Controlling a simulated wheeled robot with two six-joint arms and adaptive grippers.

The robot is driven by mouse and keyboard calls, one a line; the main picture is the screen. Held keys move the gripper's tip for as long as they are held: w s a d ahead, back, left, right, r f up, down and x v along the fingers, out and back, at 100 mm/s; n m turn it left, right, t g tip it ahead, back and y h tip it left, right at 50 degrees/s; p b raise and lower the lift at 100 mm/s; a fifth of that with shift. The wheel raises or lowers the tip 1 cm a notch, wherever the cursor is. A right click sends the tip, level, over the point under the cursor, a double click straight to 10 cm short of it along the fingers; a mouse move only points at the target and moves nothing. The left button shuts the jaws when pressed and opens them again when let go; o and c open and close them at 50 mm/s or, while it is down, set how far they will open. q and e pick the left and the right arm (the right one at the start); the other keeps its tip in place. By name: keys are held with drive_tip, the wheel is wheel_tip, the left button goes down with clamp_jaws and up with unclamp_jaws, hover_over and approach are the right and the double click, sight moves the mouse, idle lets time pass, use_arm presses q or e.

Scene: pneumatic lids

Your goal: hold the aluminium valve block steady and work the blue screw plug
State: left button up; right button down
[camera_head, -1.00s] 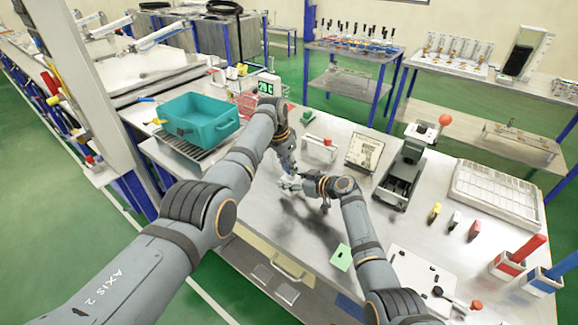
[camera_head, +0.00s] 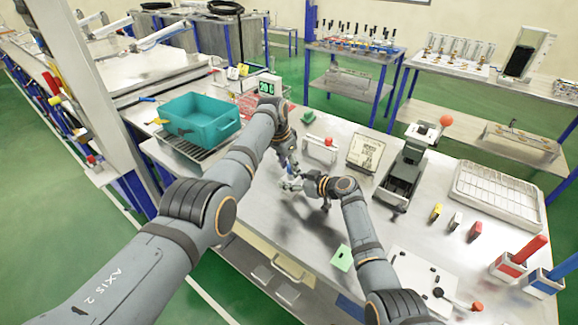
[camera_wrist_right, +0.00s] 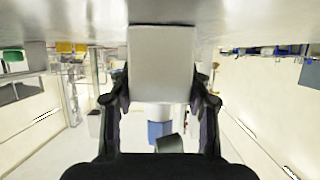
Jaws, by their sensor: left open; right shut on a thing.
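The aluminium valve block (camera_head: 290,185) is a small pale grey piece over the middle of the bench. My right gripper (camera_head: 305,184) is shut on it from the right. In the right wrist view the block (camera_wrist_right: 160,62) fills the space between the fingers (camera_wrist_right: 161,100). My left gripper (camera_head: 289,165) is open and points down just above the block. A small blue spot, likely the blue screw plug (camera_head: 290,175), shows between the left fingertips and the block. Whether the left fingers surround or touch it is too small to tell.
A teal bin (camera_head: 199,120) stands on a rack at the left. A framed card (camera_head: 365,153), a dark device (camera_head: 404,174) and a white tray (camera_head: 497,195) stand to the right. A green note (camera_head: 341,258) lies in front. Bench around the block is mostly clear.

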use_arm(q)
drive_tip(key=shift+s+d+f+n, duration=0.1)
drive_tip(key=shift+d+n, duration=0.1)
drive_tip(key=shift+n, duration=0.9)
drive_tip(key=n+y, duration=0.1)
drive_tip(key=n, duration=0.3)
drive_tip(key=shift+d+t, duration=0.1)
drive_tip(key=shift+t, duration=0.3)
drive_tip(key=shift+s+n+y, duration=0.1)
drive_tip(key=shift+n+y, duration=0.3)
drive_tip(key=shift+n, duration=0.5)
drive_tip(key=n+y, duration=0.1)
drive_tip(key=n, duration=0.3)
drive_tip(key=shift+d, duration=0.15)
clamp_jaws()
drive_tip(key=m, duration=0.2)
drive_tip(key=m+h, duration=0.1)
drive_tip(key=m, duration=0.3)
drive_tip(key=shift+a+h, duration=0.3)
drive_tip(key=shift+a, duration=0.05)
drive_tip(key=shift+m, duration=1)
